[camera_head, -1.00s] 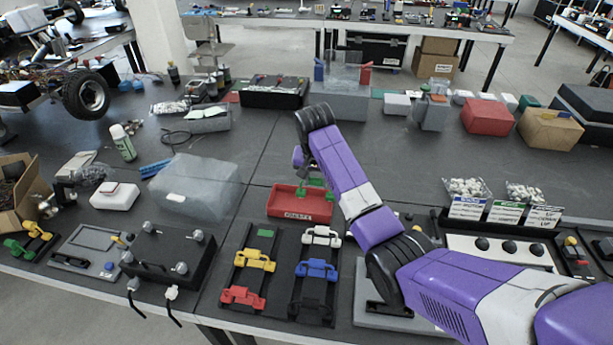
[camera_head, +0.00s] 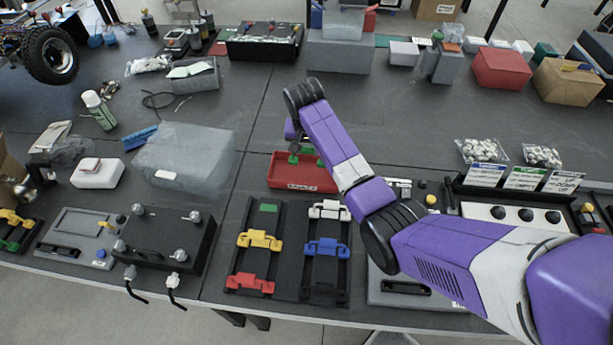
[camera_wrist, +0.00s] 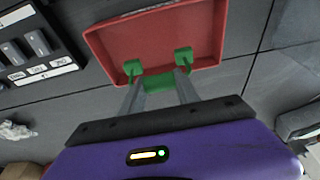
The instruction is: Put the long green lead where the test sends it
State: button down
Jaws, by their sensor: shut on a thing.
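My gripper (camera_head: 300,150) is shut on the green lead (camera_wrist: 158,82). In the wrist view the lead's middle is between my fingertips (camera_wrist: 160,86) and its two end plugs (camera_wrist: 184,57) stick out toward the tray. In the head view the lead (camera_head: 293,158) is partly hidden by my arm. It is over the red tray (camera_head: 279,177), at the edge in the wrist view (camera_wrist: 205,28). I cannot tell whether it touches the tray. The tray's visible floor looks empty. Its white front label (camera_head: 303,187) is too small to read surely.
A black rack (camera_head: 262,225) nearer the front holds a yellow lead (camera_head: 260,240) and a red lead (camera_head: 250,283); its green-marked place is bare. The rack beside it holds white and blue leads (camera_head: 327,248). Three headed cards (camera_head: 525,178) stand right. A cloudy box (camera_head: 185,155) stands left.

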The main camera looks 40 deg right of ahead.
jog(key=shift+f+b, duration=0.5)
jog(key=shift+f, duration=0.35)
jog(key=c, duration=0.8)
grip_release()
jog(key=shift+r, duration=0.1)
jog(key=v, duration=0.7)
jog(key=shift+s+a+r+b, duration=0.15)
jog(key=shift+r+b, duration=0.15)
